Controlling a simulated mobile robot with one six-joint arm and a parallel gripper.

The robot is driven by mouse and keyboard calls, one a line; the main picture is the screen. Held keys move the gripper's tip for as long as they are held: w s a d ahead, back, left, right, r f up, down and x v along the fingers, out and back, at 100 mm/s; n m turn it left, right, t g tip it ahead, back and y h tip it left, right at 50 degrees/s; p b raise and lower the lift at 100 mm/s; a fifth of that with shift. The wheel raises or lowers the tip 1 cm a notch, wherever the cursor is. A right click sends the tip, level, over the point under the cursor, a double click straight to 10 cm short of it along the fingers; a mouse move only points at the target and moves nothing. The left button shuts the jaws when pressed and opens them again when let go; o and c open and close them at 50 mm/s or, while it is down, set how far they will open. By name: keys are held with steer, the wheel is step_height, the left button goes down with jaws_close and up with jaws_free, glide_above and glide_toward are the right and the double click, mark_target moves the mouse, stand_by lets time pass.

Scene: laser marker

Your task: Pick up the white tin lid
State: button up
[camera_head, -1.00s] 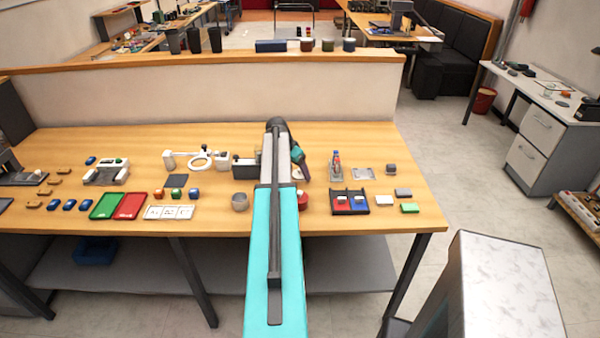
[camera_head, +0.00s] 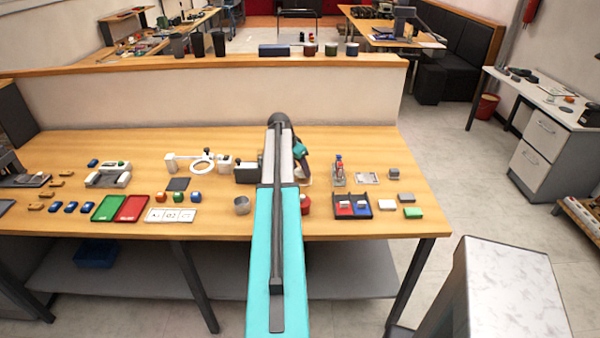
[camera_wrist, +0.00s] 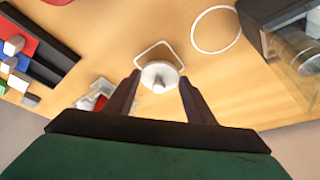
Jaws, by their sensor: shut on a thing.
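The white tin lid (camera_wrist: 159,76) is a small round white disc with a grey knob-like middle, seen in the wrist view. My gripper (camera_wrist: 160,84) is shut on it, with one dark finger at each side. Whether the lid is clear of the table is hard to tell. In the head view my arm hides most of the gripper and the lid.
In the wrist view, a white ring outline (camera_wrist: 216,30) lies on the table, with a dark device (camera_wrist: 275,25) at right.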

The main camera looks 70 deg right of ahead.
mark_target(299, 173)
steer(key=shift+r+b, duration=0.95)
steer(key=shift+r, duration=2.6)
